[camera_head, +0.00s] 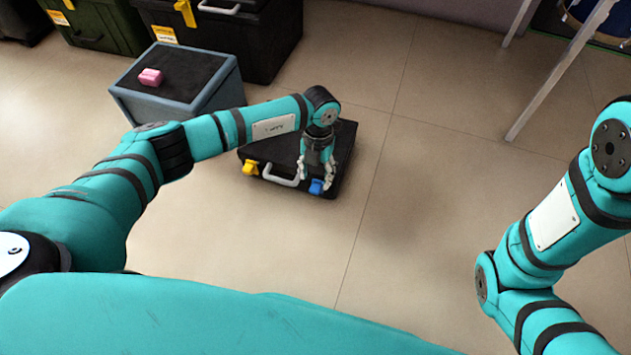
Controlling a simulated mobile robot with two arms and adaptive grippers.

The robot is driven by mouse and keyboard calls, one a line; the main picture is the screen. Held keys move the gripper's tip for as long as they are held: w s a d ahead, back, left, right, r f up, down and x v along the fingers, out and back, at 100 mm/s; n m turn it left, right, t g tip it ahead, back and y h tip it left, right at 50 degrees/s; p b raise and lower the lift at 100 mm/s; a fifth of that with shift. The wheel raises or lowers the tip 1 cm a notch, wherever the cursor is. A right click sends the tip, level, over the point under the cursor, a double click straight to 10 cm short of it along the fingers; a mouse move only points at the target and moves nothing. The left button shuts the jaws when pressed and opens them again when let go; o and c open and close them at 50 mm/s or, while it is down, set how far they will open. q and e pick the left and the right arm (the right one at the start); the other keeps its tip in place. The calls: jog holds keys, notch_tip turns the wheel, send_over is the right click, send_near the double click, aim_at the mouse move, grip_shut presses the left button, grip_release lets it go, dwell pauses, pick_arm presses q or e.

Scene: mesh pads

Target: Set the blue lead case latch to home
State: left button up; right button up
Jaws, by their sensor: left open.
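A black case (345,142) lies flat on the tiled floor in the middle of the head view. Its near side has a yellow latch (250,168) at the left, a pale handle (281,175) in the middle and a blue latch (316,187) at the right. My left gripper (317,182) points down over the near right part of the case. Its fingers are apart, with the blue latch showing between or just behind the fingertips; I cannot tell whether they touch it. My right arm comes in from the right, and its gripper is outside the picture.
A grey-blue box (190,104) with a dark top stands behind my left arm, with a pink block (150,77) on it. Black (240,35) and green (95,25) cases stand at the back. A pale metal leg (560,75) stands at the right. The floor (420,200) right of the case is clear.

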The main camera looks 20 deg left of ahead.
aim_at(317, 181)
pick_arm(q)
notch_tip(317, 181, up, 8)
jog(key=shift+w, duration=0.4)
